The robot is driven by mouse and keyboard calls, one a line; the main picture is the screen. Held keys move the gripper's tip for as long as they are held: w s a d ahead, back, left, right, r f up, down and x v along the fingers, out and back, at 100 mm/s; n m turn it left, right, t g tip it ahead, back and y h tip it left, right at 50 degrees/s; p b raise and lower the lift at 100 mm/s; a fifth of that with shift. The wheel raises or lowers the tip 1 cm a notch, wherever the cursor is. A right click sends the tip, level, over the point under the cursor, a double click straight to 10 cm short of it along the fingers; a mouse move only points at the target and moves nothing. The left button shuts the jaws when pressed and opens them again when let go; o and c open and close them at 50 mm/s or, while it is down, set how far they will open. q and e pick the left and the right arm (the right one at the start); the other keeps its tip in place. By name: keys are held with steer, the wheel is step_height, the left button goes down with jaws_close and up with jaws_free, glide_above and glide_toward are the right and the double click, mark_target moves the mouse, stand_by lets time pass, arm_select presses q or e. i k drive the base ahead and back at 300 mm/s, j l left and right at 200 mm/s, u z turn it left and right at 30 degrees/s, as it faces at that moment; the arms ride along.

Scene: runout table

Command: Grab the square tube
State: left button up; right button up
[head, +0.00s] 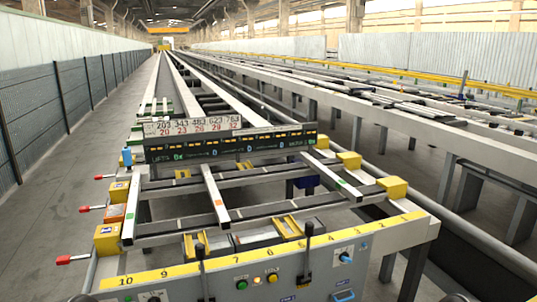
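Several long bars with square-looking ends lie on the runout table, and I cannot tell which is the square tube. Three run lengthwise: a left bar with a green mark (131,208), a middle bar with an orange mark (215,195), and a right bar with a green mark (336,176). Long dark-topped crosspieces run across the table, including a front crosspiece (270,211).
A control panel (215,274) with buttons and black levers fronts the table. Yellow blocks (393,187) sit at the sides, and red-tipped handles (64,260) stick out left. A dark display bar (230,146) spans the table behind. Open floor (45,235) lies to the left.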

mark_target(128, 239)
steer(key=j+z, duration=0.25)
steer(key=z, duration=0.15)
steer(key=j+z, duration=0.25)
steer(key=z, duration=0.15)
steer(key=j+z, duration=0.25)
steer(key=z, duration=0.15)
steer(key=j+z, duration=0.25)
steer(key=z, duration=0.15)
steer(key=k+j+z, duration=0.15)
steer(key=k+j, duration=0.15)
steer(key=j, duration=0.4)
steer(key=k+j+z, duration=0.15)
steer(key=k+j, duration=0.15)
steer(key=j, duration=0.4)
steer(key=k+j+z, duration=0.2)
steer(key=k+j, duration=0.15)
steer(key=j, duration=0.25)
steer(key=k+j+z, duration=0.15)
steer(key=k+j, duration=0.25)
steer(key=j, duration=0.2)
steer(key=k+j+z, duration=0.15)
steer(key=k+j, duration=0.75)
steer(key=j, duration=0.15)
